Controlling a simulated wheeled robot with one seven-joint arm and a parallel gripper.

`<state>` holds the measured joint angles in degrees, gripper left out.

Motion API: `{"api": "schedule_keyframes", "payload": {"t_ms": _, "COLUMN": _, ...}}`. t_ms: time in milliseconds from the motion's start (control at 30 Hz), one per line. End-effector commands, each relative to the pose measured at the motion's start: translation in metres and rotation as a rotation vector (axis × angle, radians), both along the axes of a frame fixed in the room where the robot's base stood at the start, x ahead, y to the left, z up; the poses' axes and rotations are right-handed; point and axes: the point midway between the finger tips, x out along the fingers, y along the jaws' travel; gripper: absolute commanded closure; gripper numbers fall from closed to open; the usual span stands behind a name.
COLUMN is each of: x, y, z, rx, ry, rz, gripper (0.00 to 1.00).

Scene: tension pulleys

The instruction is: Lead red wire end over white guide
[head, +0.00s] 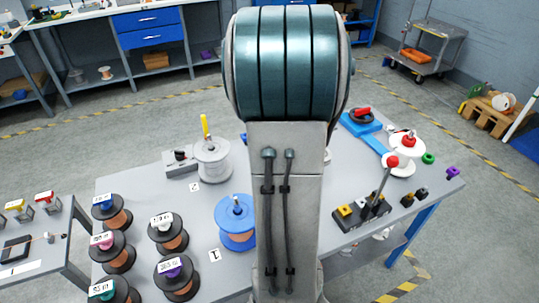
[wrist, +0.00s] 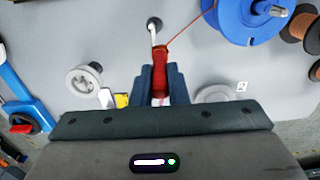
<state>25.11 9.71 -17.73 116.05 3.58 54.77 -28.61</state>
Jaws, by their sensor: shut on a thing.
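My gripper (wrist: 160,85) is shut on the red wire end (wrist: 160,62), a red handle-like piece, seen in the wrist view. A thin red wire (wrist: 190,28) runs from it up and right toward the blue spool (wrist: 248,18). A white rod (wrist: 154,37) lies in line with the red piece, its far end at a dark round spot; whether they touch that spot I cannot tell. A white flanged wheel (wrist: 83,81), which looks like the white guide, stands to the left, apart from the red piece. In the head view my arm hides the gripper and wire end.
A pale round part (wrist: 214,94) is partly hidden right of my gripper. In the head view, the blue spool (head: 235,225) and white spool (head: 213,162) stand left of my arm. A block with a red-knobbed lever (head: 373,207) and a blue fixture (head: 362,123) stand right.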

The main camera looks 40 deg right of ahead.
Motion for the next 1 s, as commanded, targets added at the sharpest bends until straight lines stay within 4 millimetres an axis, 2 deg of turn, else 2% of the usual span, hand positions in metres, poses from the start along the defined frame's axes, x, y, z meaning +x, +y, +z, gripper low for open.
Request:
{"api": "schedule_keyframes", "payload": {"t_ms": 300, "x": -0.015, "y": -0.043, "z": -0.001, "rx": 0.0, "ry": 0.0, "rz": -0.004, "gripper": 1.0}}
{"api": "schedule_keyframes", "payload": {"t_ms": 500, "x": -0.021, "y": -0.063, "z": 0.0, "rx": 0.0, "ry": 0.0, "rz": -0.001, "gripper": 1.0}}
{"api": "schedule_keyframes", "payload": {"t_ms": 700, "x": -0.024, "y": -0.072, "z": 0.0, "rx": 0.0, "ry": -0.001, "rz": -0.001, "gripper": 1.0}}
{"api": "schedule_keyframes", "payload": {"t_ms": 1000, "x": -0.025, "y": -0.073, "z": 0.0, "rx": 0.0, "ry": -0.001, "rz": 0.0, "gripper": 1.0}}
